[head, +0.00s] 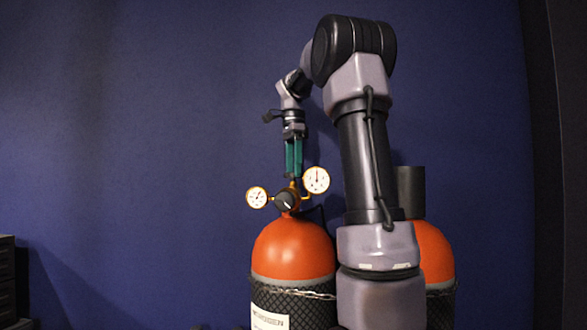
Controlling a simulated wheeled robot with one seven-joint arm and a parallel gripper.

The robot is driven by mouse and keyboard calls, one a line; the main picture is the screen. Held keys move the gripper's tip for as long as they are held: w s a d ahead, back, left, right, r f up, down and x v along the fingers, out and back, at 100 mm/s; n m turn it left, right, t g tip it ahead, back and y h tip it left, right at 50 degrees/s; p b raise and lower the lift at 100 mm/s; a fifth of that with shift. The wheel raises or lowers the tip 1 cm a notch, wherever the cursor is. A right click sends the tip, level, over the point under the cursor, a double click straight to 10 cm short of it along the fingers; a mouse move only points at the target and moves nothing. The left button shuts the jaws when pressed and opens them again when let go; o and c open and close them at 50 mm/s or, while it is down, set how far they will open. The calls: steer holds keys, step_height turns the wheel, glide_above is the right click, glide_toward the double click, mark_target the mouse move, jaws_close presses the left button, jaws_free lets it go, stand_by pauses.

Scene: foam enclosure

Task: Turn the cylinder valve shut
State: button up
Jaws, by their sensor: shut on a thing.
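An orange gas cylinder (292,252) stands upright in the middle of the head view, with a black mesh sleeve and a white label lower down. On its top sits a brass regulator with a left gauge (257,197), a right gauge (317,180) and a dark knob (286,201) with a white mark. My gripper (294,174) points straight down above the regulator, its green fingers close together. It is shut on the cylinder valve, which is mostly hidden by the fingertips and regulator. How far the valve is turned cannot be seen.
A second orange cylinder (434,256) with a dark cap (411,192) stands to the right, partly behind my arm. A chain (292,291) runs across the cylinders. A dark drawer unit (7,277) is at the far left. A blue wall (130,130) lies behind.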

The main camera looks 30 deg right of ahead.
stand_by(0.4)
steer(key=o, duration=1.4)
step_height(320, 180, up, 11)
steer(key=shift+f, duration=0.1)
